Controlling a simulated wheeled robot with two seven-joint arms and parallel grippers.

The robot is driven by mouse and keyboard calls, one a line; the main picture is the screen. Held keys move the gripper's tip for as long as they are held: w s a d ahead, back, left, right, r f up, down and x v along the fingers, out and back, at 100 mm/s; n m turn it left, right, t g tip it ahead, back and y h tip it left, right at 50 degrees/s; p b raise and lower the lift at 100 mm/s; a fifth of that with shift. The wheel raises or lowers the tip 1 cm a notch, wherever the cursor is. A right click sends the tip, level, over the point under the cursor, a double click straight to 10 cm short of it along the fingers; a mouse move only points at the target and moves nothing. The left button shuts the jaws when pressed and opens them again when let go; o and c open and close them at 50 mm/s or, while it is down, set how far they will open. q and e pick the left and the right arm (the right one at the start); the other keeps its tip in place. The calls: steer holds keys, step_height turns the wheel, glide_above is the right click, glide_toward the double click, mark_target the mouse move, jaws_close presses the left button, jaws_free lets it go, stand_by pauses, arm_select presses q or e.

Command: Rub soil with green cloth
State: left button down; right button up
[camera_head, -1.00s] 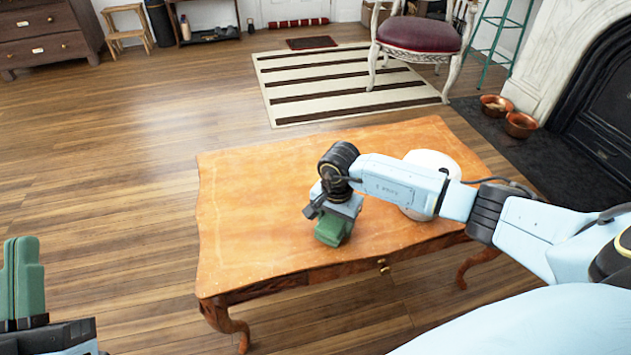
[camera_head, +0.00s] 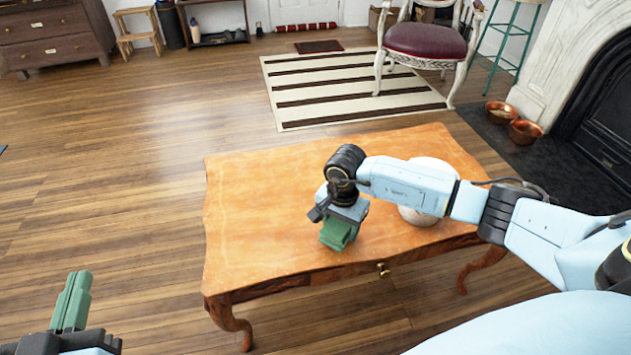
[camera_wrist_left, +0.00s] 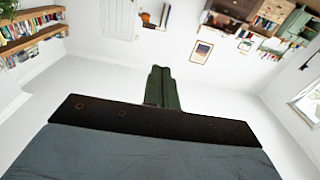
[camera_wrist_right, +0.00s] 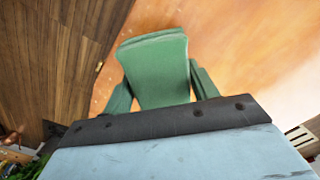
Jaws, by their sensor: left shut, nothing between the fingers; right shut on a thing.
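My right gripper (camera_head: 338,236) is over the front middle of the wooden table (camera_head: 255,205), pointing down. It is shut on the green cloth (camera_wrist_right: 155,70), which shows as a thick folded piece between the two green fingers in the right wrist view. The cloth is low, at or just above the tabletop; I cannot tell if it touches. No soil can be clearly told apart on the orange-brown top, which has pale patches. My left gripper (camera_head: 73,300) is off the table at lower left, fingers pointing up, shut and empty. Its closed fingers show in the left wrist view (camera_wrist_left: 160,88).
A white rounded object (camera_head: 418,216) stands on the table behind my right forearm, partly hidden by it. The table's left half is clear. Beyond are a striped rug (camera_head: 350,85), a red-seated chair (camera_head: 425,40) and copper bowls (camera_head: 525,132) by the fireplace.

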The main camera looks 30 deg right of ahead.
steer(key=shift+r+p, duration=0.55)
steer(key=shift+r, duration=0.2)
steer(key=shift+r+p, duration=0.45)
steer(key=shift+r, duration=0.1)
steer(key=shift+r+p, duration=0.5)
steer(key=shift+r, duration=0.15)
arm_select(q)
steer(key=s+a+f+g+y, duration=0.2)
steer(key=s+f+g, duration=0.2)
steer(key=f+g, duration=0.1)
steer(key=s+a+f+n+g+y+p, duration=0.1)
steer(key=s+a+f+g, duration=0.2)
steer(key=f, duration=0.5)
steer(key=shift+s+a+f+g+y, duration=0.35)
steer(key=shift+s+g, duration=0.55)
steer(key=shift+g, duration=0.5)
arm_select(e)
steer(key=shift+r, duration=0.65)
